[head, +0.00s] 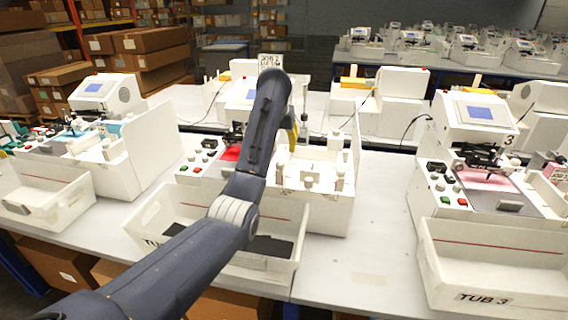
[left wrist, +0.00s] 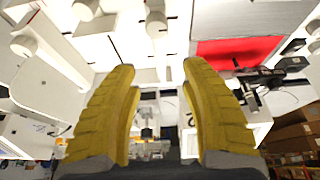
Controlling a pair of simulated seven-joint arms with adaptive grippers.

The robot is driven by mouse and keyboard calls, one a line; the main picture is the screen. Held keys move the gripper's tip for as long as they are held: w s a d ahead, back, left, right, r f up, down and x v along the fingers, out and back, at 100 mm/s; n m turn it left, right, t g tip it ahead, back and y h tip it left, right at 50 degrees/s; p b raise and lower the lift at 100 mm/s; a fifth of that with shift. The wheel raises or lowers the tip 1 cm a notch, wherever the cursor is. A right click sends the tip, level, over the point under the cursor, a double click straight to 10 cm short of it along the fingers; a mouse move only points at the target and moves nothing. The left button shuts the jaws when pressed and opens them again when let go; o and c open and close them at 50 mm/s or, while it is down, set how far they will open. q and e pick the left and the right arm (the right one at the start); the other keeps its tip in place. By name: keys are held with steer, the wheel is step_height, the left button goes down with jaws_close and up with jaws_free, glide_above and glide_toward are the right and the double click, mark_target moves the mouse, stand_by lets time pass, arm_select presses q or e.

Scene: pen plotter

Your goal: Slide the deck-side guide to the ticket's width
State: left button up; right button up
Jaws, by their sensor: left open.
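My left arm reaches over the middle machine. Its yellow-fingered left gripper (head: 292,135) is above the machine's white deck, partly hidden by the arm. In the left wrist view the gripper (left wrist: 158,72) is open, with nothing between its fingertips. A red ticket-like sheet (head: 231,153) lies on the plotter bed left of the gripper; it also shows in the left wrist view as a red patch (left wrist: 235,52). White knobbed parts (head: 308,182) stand on the deck; one white knob (left wrist: 155,22) is just beyond the fingertips. I cannot tell which is the deck-side guide.
A white tub (head: 285,212) with a dark bottom stands in front of the machine, partly under my arm. TUB 3 (head: 500,262) and another plotter (head: 478,112) are at the right. Bare table (head: 372,215) lies between. A further station stands at the left.

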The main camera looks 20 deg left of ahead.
mark_target(284, 160)
arm_select(q)
steer(key=x, duration=1.1)
jaws_close()
stand_by(0.4)
